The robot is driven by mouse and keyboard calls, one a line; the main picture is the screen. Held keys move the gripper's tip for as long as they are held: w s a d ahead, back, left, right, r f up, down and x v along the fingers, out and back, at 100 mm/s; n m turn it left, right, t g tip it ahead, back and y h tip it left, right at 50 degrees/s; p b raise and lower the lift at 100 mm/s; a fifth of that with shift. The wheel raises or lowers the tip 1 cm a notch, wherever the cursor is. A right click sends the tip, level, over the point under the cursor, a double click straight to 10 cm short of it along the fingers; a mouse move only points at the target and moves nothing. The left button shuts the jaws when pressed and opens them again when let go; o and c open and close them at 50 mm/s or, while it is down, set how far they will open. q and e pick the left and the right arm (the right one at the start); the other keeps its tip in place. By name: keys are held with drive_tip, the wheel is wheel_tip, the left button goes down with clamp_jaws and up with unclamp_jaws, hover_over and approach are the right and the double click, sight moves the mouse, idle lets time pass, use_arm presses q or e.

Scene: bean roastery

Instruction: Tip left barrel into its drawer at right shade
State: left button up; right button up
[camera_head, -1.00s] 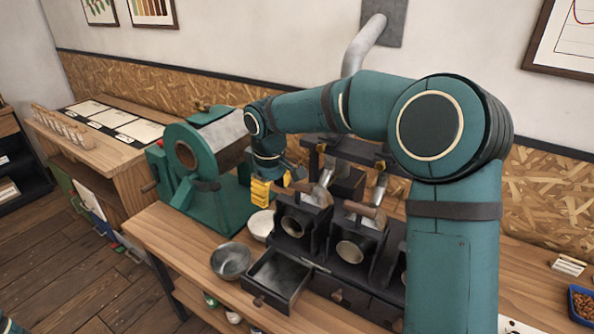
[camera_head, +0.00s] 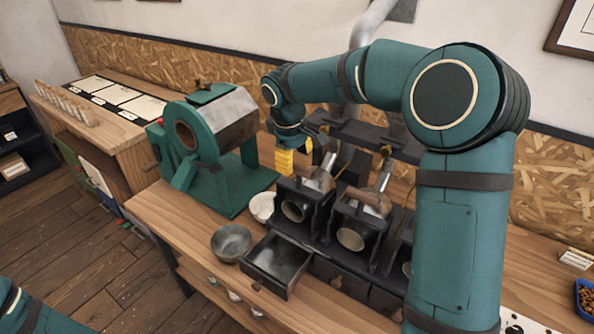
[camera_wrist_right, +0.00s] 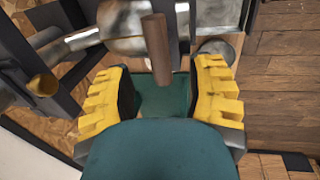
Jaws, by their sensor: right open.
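The left barrel (camera_head: 294,210) of the black roaster sits in its stand, its round mouth facing front. Its drawer (camera_head: 264,283) below is pulled out, and I see no beans in it. My right gripper (camera_head: 299,158), with yellow fingers, is above the left barrel. In the right wrist view it is open, and a brown wooden handle (camera_wrist_right: 157,50) shows between its spread fingers, with no visible grip on it. The metal barrel body (camera_wrist_right: 122,22) is beyond. The shade of any beans inside is hidden. My left gripper is out of view.
A metal bowl (camera_head: 231,242) stands left of the drawer, a white bowl (camera_head: 262,206) behind it. A green roaster (camera_head: 209,145) stands left. Another barrel (camera_head: 352,238) is close on the right. My right arm covers the counter's right part.

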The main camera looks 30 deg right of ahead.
sight(296, 166)
drive_tip(key=shift+x, duration=2.2)
clamp_jaws()
